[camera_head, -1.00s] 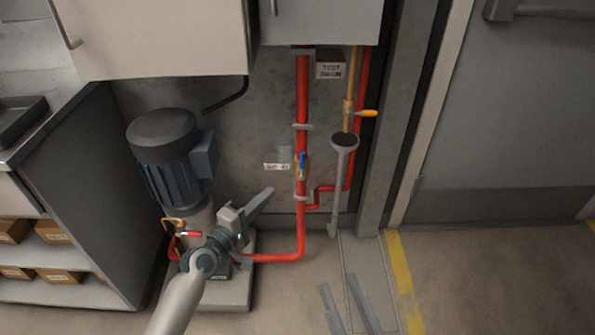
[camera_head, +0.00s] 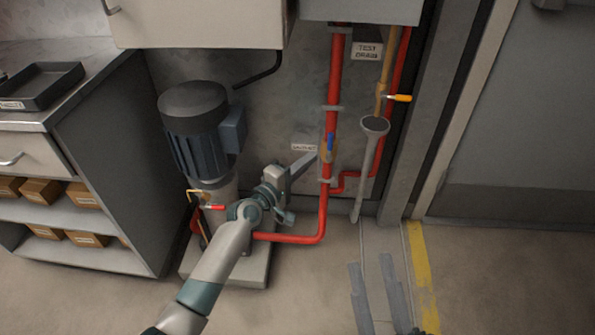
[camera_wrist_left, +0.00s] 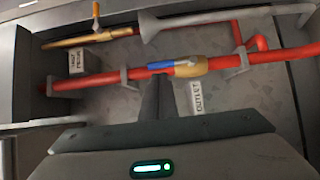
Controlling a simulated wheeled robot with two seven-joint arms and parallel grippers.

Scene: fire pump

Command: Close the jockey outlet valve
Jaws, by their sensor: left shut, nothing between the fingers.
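The jockey outlet valve is a brass body (camera_wrist_left: 192,67) with a blue lever on the vertical red pipe; its lever (camera_head: 331,142) lies along the pipe. An outlet label (camera_head: 304,147) is on the wall to its left. My left gripper (camera_head: 312,155) reaches in from the lower left, its tip close to the pipe just left of the valve. In the left wrist view the shut, empty fingers (camera_wrist_left: 158,98) point at the blue lever (camera_wrist_left: 166,64), just short of it or by it; contact cannot be told.
A grey-blue pump motor (camera_head: 195,130) stands left of the pipe. A drain funnel (camera_head: 374,126) and a yellow-handled valve (camera_head: 398,98) are to the right. A cabinet (camera_head: 195,22) hangs above. A shelf unit (camera_head: 105,170) stands at the left. Floor in front is open.

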